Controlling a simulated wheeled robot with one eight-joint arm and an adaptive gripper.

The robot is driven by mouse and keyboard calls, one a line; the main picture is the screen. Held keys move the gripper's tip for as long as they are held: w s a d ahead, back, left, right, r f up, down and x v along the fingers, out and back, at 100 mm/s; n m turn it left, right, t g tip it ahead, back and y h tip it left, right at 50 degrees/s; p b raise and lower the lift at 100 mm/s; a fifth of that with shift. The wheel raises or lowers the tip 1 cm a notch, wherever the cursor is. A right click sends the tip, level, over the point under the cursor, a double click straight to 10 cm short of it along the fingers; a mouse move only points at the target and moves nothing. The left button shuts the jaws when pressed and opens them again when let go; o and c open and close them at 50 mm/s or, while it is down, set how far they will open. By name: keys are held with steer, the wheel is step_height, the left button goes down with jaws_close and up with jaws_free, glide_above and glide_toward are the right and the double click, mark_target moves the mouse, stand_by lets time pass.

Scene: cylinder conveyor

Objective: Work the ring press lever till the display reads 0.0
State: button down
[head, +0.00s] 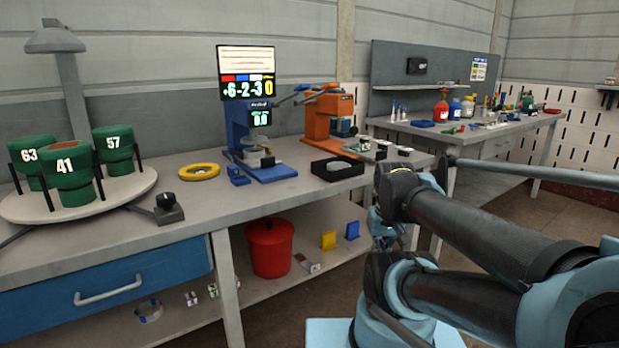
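A blue press (241,134) stands on the grey bench. Which one is the ring press is not marked legibly. My arm is at the right, apart from both presses. I cannot make out my gripper.
A sign (247,87) above the blue press shows +6, -2, -3, 0. A yellow ring (199,171), a black box (337,169) and a tray (120,196) with numbered green cups share the bench. A red bucket (270,246) stands on the shelf below. The front bench edge is mostly clear.

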steer(key=shift+w+f, duration=0.2)
steer(key=shift+w, duration=0.25)
stand_by(0.6)
